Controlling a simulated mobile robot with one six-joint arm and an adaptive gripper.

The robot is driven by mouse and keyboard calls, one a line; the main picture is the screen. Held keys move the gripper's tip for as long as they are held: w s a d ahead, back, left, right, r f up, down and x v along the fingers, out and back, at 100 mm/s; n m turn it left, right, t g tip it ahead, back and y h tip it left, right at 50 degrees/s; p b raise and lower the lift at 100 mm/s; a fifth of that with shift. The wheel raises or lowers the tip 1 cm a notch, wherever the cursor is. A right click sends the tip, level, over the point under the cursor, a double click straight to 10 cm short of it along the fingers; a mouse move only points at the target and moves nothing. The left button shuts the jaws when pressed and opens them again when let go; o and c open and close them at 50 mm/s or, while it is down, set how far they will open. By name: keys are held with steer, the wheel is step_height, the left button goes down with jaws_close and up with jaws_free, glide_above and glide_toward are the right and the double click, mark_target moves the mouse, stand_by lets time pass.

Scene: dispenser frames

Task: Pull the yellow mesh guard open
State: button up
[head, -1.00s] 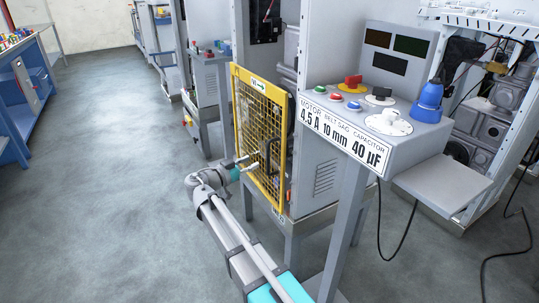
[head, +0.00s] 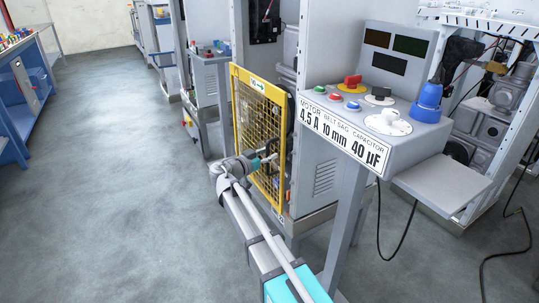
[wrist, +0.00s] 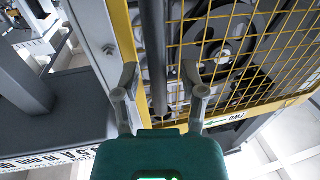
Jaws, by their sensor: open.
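The yellow mesh guard (head: 236,112) stands upright across the front of the grey cabinet in the head view and looks closed. Its yellow frame (wrist: 124,35) and mesh fill much of the wrist view, with dark round machine parts behind. A dark bar handle (wrist: 154,55) runs along the guard beside the frame. My gripper (wrist: 160,76) is open, with one finger on each side of the handle. I cannot tell whether either finger touches it. In the head view my gripper (head: 270,160) is at the guard's middle height and hides most of the handle.
A grey control panel (head: 375,115) with knobs, buttons and a blue part stands just right of the guard, on a grey post. Grey floor (head: 120,200) lies open on the left. A blue bench (head: 30,95) is at the far left.

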jaws_close()
